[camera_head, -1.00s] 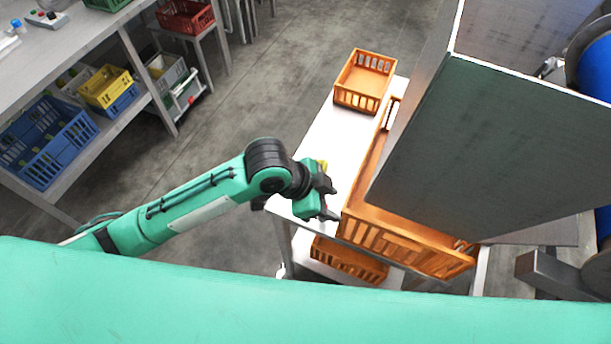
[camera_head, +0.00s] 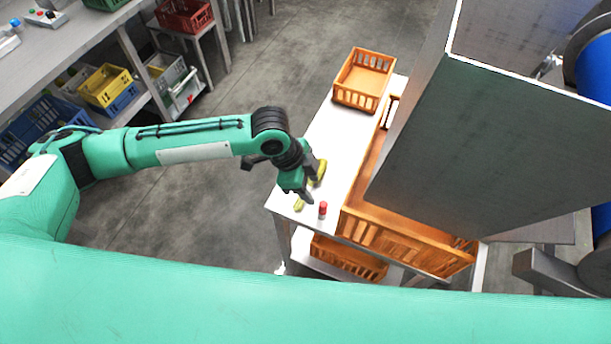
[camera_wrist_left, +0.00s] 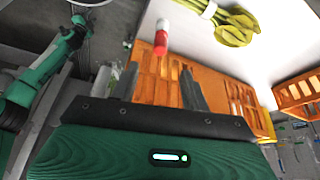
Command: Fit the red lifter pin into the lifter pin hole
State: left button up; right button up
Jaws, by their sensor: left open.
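The lifter pin (camera_head: 323,208), red with a white lower part, stands on the white table top (camera_head: 335,150) near its front edge, left of the large orange crate. The pin (camera_wrist_left: 162,35) also shows in the left wrist view, beyond the fingertips and apart from them. My left gripper (camera_head: 307,190) is beside the pin, up and left of it in the head view. In the left wrist view its two fingers (camera_wrist_left: 159,85) are spread with nothing between them. The lifter pin hole cannot be made out. My right gripper is not in view.
Yellow gloves (camera_head: 318,172) lie on the table behind the pin. A large orange crate (camera_head: 385,225) borders the pin's right side. A small orange crate (camera_head: 364,80) stands at the table's far end. A big grey metal panel (camera_head: 455,145) overhangs the right.

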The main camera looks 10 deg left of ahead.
aim_at(323, 203)
pick_arm(q)
jog(key=p+x, duration=0.2)
jog(key=x, duration=0.8)
jog(key=shift+d+f, duration=0.3)
jog(key=shift+f, duration=0.25)
grip_shut()
jog(key=shift+r+p, duration=0.25)
jog(key=shift+p, duration=0.05)
jog(key=shift+r+p, duration=1)
jog(key=shift+r, duration=0.15)
jog(key=shift+r+p, duration=1.35)
jog(key=shift+r, duration=0.25)
